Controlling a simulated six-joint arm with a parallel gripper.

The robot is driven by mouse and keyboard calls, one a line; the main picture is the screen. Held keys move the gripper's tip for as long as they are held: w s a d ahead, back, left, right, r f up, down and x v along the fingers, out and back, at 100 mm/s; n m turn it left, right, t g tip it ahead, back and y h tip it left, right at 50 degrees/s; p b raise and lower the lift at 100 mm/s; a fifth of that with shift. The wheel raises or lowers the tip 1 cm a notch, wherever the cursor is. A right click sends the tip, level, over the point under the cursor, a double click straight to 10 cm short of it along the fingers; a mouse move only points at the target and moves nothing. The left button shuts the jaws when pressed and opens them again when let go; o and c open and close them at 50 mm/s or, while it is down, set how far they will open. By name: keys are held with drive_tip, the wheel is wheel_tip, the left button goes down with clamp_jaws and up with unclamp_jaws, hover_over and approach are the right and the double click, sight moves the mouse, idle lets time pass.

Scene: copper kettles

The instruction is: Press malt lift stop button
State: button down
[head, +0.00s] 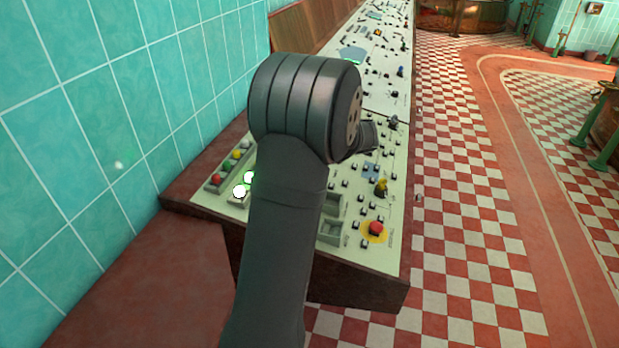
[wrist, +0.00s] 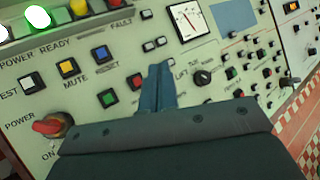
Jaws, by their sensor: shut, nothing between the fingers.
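My gripper (wrist: 158,70) is shut and empty, its blue-grey fingers side by side over the control panel in the wrist view. A red square button (wrist: 135,81) sits just left of the fingertips, with a green button (wrist: 110,98) below and left of it. The word LIFT (wrist: 182,74) is printed just right of the fingers; any word before it is hidden behind them. I cannot read a label naming the malt lift stop button. Whether the fingertips touch the panel is not clear. In the head view my arm hides this part of the panel.
A red power switch (wrist: 52,125), yellow (wrist: 68,67) and blue (wrist: 100,53) buttons, a black rotary knob (wrist: 203,77) and a dial gauge (wrist: 196,22) surround the fingers. A red mushroom button on a yellow disc (head: 375,229) stands near the panel's front edge. A tiled wall (head: 110,130) borders the left.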

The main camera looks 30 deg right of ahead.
drive_tip(key=shift+f, duration=0.1)
drive_tip(key=shift+w+a+f, duration=0.2)
drive_tip(key=shift+f, duration=1.2)
drive_tip(key=shift+w+a+f, duration=0.25)
drive_tip(key=shift+f, duration=1.15)
drive_tip(key=shift+w+a+f, duration=0.2)
drive_tip(key=shift+f, duration=1.2)
drive_tip(key=shift+f, duration=0.1)
drive_tip(key=shift+f, duration=0.3)
drive_tip(key=shift+w+a+f, duration=0.1)
drive_tip(key=shift+f, duration=0.25)
drive_tip(key=shift+r, duration=0.75)
drive_tip(key=shift+s+d+r, duration=0.15)
drive_tip(key=shift+r, duration=0.7)
drive_tip(key=shift+s+d+r, duration=0.15)
drive_tip(key=shift+r, duration=0.65)
drive_tip(key=shift+s+d+r, duration=0.15)
drive_tip(key=shift+r, duration=0.7)
